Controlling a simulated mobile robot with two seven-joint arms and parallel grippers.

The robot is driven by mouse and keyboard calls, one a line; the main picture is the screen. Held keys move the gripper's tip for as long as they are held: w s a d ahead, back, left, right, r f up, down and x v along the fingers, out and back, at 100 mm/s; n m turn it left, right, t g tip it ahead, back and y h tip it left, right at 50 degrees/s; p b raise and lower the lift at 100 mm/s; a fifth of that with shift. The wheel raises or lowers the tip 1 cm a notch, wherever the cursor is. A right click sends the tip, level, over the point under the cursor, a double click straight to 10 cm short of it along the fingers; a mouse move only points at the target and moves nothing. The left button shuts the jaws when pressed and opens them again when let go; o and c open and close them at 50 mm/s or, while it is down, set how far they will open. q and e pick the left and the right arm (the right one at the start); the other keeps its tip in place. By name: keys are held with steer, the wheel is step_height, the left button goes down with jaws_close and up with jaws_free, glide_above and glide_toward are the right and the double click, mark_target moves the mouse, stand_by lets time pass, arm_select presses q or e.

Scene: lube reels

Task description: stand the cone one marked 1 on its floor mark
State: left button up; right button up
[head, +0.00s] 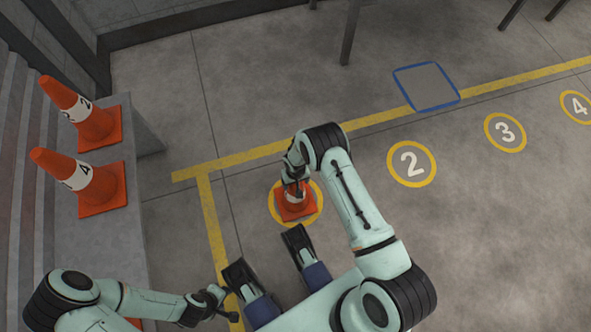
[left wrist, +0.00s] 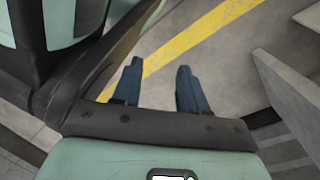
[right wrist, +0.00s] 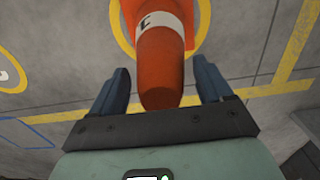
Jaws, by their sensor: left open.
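An orange cone (head: 295,207) with a white band stands upright inside a yellow floor ring (head: 273,213), whose number is hidden under it. The cone (right wrist: 162,65) also shows in the right wrist view, its tip between my fingers; its band mark is not clearly readable. My right gripper (head: 294,184) is over the cone from above. In the right wrist view the gripper (right wrist: 163,88) is open, with gaps on both sides of the cone. My left gripper (head: 229,303) is open and empty at lower left, as the left wrist view (left wrist: 157,85) shows.
Two cones, seemingly marked 2 (head: 97,125) and 4 (head: 100,185), stand on a grey ledge (head: 120,230) at left. Yellow rings 2 (head: 411,163), 3 (head: 505,132) and 4 (head: 577,106) lie empty at right. A blue-edged square (head: 427,86) is behind.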

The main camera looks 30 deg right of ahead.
step_height(320, 180, up, 12)
steer(key=p, duration=0.4)
steer(key=shift+s+a, duration=0.1)
steer(key=shift+s, duration=0.25)
arm_select(q)
steer(key=w+d+r+t, duration=0.1)
steer(key=w+r+t, duration=0.2)
steer(key=w+r, duration=0.3)
steer(key=shift+w+r, duration=0.35)
steer(key=shift+w, duration=0.55)
arm_select(e)
steer(key=s+a+r+m+t+y, duration=0.1)
steer(key=s+a, duration=0.1)
steer(key=s, duration=0.5)
steer(key=s+a+r+m+t, duration=0.1)
steer(key=s+a+t, duration=0.1)
steer(key=s, duration=0.5)
steer(key=shift+s+a+y, duration=0.4)
